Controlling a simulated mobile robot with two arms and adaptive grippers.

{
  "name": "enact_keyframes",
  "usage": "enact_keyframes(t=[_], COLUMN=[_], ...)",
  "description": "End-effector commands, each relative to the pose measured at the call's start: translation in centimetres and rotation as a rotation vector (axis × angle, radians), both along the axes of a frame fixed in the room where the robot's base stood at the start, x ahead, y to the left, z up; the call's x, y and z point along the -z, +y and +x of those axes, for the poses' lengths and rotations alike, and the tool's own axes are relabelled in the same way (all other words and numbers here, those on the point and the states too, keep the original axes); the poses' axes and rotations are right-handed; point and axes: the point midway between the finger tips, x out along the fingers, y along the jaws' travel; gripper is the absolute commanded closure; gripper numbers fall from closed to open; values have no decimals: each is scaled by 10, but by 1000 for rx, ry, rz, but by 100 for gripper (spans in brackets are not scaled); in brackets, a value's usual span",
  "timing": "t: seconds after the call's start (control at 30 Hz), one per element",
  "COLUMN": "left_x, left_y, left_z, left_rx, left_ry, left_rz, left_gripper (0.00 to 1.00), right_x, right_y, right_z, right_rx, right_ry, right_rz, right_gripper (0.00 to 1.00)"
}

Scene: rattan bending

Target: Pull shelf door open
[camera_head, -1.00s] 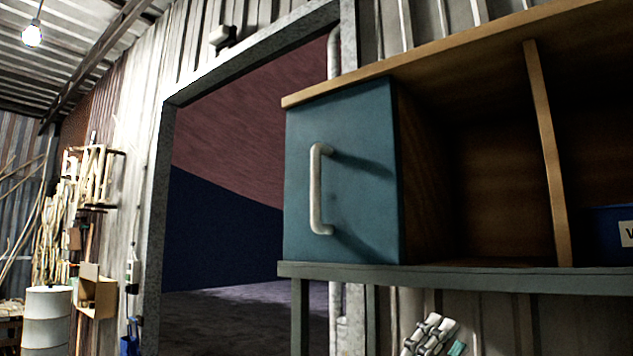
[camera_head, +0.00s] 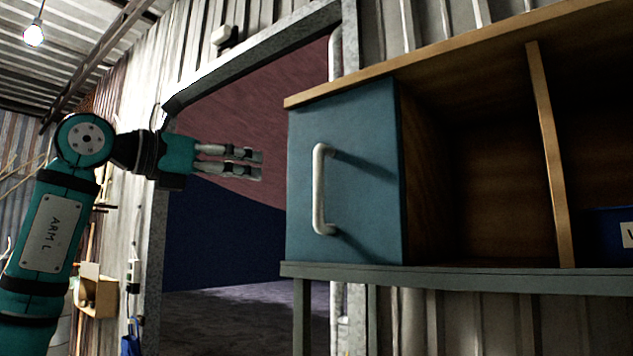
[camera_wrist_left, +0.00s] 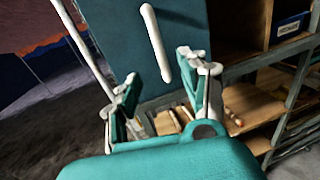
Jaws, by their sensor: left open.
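The teal shelf door (camera_head: 365,190) is closed at the left end of a wooden shelf unit (camera_head: 480,170). Its white vertical bar handle (camera_head: 318,190) stands out from the door face. My left gripper (camera_head: 262,165) is open and empty, to the left of the handle and apart from it, with its fingers pointing right. In the left wrist view the handle (camera_wrist_left: 156,42) shows beyond the open fingers, with the door (camera_wrist_left: 185,25) behind it. My right gripper is not in view.
A grey ledge (camera_head: 450,278) runs under the shelf unit. A blue labelled bin (camera_head: 600,235) sits in a right compartment. An open doorway (camera_head: 225,240) lies behind my left gripper. A small wooden box (camera_head: 95,294) is at the lower left wall.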

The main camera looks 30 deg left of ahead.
Motion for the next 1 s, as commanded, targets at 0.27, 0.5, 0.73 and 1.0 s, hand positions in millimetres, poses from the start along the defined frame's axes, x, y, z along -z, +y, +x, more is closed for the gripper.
enact_keyframes(t=[0.27,0.5,0.73,1.0], left_x=[-2,-4,-4,-3], left_y=[-1,-16,-30,-40], left_z=[21,71,119,155], left_rx=[-17,-15,-15,-15], left_ry=[9,10,9,6], left_rz=[1,0,1,1], left_gripper=[56,56,56,56], right_x=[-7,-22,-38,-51], right_y=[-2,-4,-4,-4], right_z=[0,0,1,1], right_rx=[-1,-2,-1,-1], right_ry=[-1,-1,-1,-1], right_rz=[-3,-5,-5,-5], right_gripper=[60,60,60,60])
